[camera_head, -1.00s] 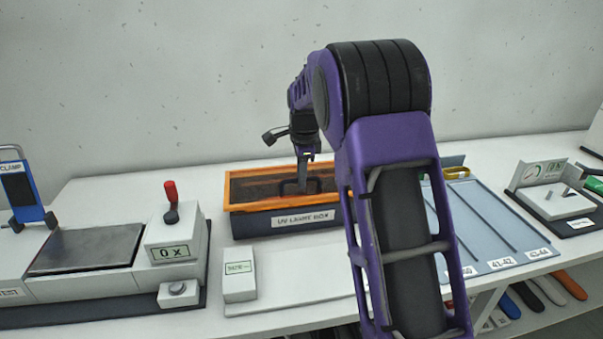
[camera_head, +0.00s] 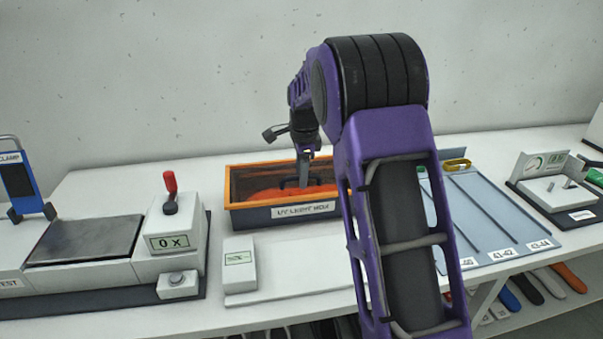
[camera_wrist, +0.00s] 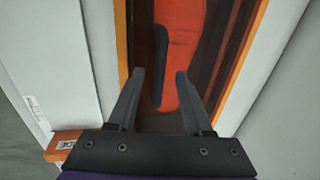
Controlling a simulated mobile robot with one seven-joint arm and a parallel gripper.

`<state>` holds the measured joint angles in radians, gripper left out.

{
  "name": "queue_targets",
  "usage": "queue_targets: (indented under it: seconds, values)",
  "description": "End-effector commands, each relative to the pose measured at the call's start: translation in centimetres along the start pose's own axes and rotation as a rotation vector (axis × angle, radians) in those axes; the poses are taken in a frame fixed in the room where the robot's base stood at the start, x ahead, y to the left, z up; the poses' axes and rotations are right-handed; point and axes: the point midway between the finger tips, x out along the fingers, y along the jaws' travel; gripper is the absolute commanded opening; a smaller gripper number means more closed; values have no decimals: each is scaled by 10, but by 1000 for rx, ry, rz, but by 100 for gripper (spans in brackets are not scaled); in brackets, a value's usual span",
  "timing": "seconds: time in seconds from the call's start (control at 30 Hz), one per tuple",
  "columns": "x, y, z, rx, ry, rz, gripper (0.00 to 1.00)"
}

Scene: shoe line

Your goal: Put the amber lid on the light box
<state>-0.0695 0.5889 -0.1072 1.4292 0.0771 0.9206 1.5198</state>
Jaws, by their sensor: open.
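The amber lid (camera_head: 240,206) lies over the top of the dark light box (camera_head: 250,220), its orange rim following the box's edges. Its rim also shows in the wrist view (camera_wrist: 243,62). My gripper (camera_head: 304,182) is over the lid's middle, at its dark handle (camera_head: 287,184). In the wrist view my gripper (camera_wrist: 160,74) is open, its fingers apart on either side of a dark bar that looks like the handle. An orange shape (camera_wrist: 192,30) shows through the lid. My arm hides the box's right end.
A press-like tester (camera_head: 85,240) with a red-knobbed unit stands at left. A small white block (camera_head: 239,265) stands in front of the box. A blue-grey sorting tray (camera_head: 480,215) and a gauge unit (camera_head: 553,195) are at right. The wall is close behind.

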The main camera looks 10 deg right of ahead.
Motion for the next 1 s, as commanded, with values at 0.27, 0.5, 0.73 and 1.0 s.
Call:
queue_targets:
  seconds: [0.27, 0.5, 0.73, 1.0]
  values:
    - [-9, 0, 0, 0, 0, -2, 50]
    - [-58, -1, 0, 0, 0, -5, 50]
    - [-116, -1, 0, 0, 0, -4, 50]
    - [-162, -1, 0, -1, 0, -2, 50]
